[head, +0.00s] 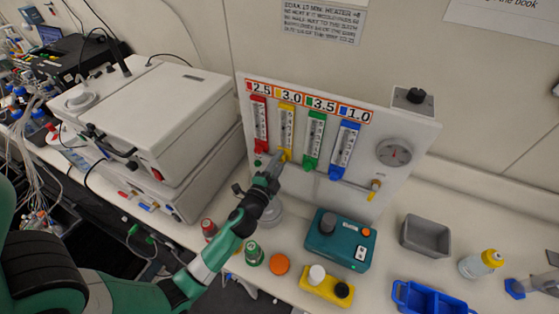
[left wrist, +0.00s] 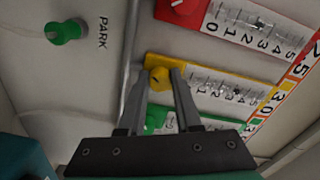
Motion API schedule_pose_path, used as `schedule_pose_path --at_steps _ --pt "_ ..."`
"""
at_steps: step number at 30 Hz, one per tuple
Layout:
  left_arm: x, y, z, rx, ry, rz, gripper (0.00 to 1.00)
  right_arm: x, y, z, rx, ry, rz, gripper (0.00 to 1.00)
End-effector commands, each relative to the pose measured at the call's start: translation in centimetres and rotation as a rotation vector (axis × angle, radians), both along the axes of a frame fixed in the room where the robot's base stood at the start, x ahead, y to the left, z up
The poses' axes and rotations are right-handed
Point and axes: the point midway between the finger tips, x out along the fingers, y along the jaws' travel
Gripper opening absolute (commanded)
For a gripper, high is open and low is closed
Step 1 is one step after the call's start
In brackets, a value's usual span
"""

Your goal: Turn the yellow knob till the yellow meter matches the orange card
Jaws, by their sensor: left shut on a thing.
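The yellow knob (left wrist: 160,78) sits at the low end of the yellow meter (head: 287,125), second from left on the white panel. My left gripper (head: 273,168) reaches up to it from below. In the left wrist view its two fingers are shut on the yellow knob, one on each side. The yellow meter (left wrist: 222,92) shows a clear tube and a printed scale; its exact reading is too small to tell. The orange-edged card (head: 291,98) above reads 3.0 over the yellow meter. My right gripper is not in view.
Red (head: 260,122), green (head: 315,140) and blue (head: 345,148) meters flank the yellow one closely. A round gauge (head: 394,152) is at the panel's right. A teal device (head: 338,242), grey bin (head: 426,236) and blue tray (head: 425,299) stand on the bench.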

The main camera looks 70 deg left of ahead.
Motion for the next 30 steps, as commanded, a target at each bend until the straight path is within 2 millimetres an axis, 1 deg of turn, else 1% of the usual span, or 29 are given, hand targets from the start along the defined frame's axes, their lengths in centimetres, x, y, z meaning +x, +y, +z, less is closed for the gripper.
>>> schedule_pose_path --at_steps 16,17,21,22,30 --pt "0.03 -0.02 0.12 0.024 0.018 -0.001 0.00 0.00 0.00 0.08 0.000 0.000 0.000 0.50" --pt "0.03 -0.02 0.12 0.024 0.018 -0.001 0.34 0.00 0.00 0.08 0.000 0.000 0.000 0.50" --pt "0.03 -0.02 0.10 0.024 0.018 -0.001 0.60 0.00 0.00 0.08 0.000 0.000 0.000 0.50" --pt "0.02 -0.01 0.10 0.024 0.018 -0.001 0.63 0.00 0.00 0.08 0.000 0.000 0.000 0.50" --pt "0.03 0.01 0.22 0.025 0.016 -0.001 0.63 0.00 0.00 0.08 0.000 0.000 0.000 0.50"
